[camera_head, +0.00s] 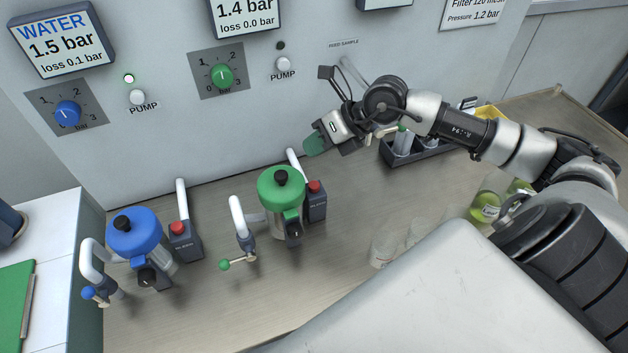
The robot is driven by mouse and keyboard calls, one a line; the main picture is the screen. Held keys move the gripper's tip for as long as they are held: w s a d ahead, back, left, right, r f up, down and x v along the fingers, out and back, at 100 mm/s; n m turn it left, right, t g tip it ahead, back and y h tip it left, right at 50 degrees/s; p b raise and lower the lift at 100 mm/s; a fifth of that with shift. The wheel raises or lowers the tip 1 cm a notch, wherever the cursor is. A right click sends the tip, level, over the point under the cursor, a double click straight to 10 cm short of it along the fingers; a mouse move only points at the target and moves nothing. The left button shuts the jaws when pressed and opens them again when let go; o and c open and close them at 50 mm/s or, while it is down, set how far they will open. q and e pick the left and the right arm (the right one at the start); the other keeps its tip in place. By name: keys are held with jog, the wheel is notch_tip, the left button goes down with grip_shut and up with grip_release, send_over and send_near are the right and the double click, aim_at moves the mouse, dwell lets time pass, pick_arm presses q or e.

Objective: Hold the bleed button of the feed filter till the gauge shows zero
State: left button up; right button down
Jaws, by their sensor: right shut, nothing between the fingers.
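The green-capped filter (281,190) stands on the bench in the middle, below the green dial. I take it as the feed filter. A dark bleed block with a red button (315,186) stands at its right. A small dark fitting (294,228) is on the filter's front; I cannot read any value there. The display above it (245,14) reads 1.4 bar, loss 0.0 bar; its top is cut off. My right gripper (313,147), with green fingertips, is shut and empty. It is above the red button in the picture, apart from it. My left gripper is not in view.
A blue-capped filter (134,232) with its own red button (178,227) stands at left. A green-knobbed valve lever (226,265) sticks out before the green filter. A dark rack (420,153), clear beakers (384,250) and a green-liquid flask (485,205) stand at right.

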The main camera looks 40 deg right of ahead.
aim_at(315, 183)
notch_tip(315, 183, down, 7)
jog(key=b, duration=0.4)
jog(key=shift+f, duration=0.2)
jog(key=shift+f+b, duration=0.15)
jog(key=shift+b, duration=0.25)
dwell(1.3)
jog(key=shift+f, duration=0.3)
jog(key=shift+f+b, duration=0.55)
jog(key=shift+b, duration=0.2)
dwell(0.5)
jog(key=shift+r, duration=0.1)
dwell(2.3)
jog(key=shift+r+p, duration=0.7)
jog(key=shift+r, duration=0.25)
jog(key=shift+r+p, duration=1.55)
jog(key=shift+r, duration=0.9)
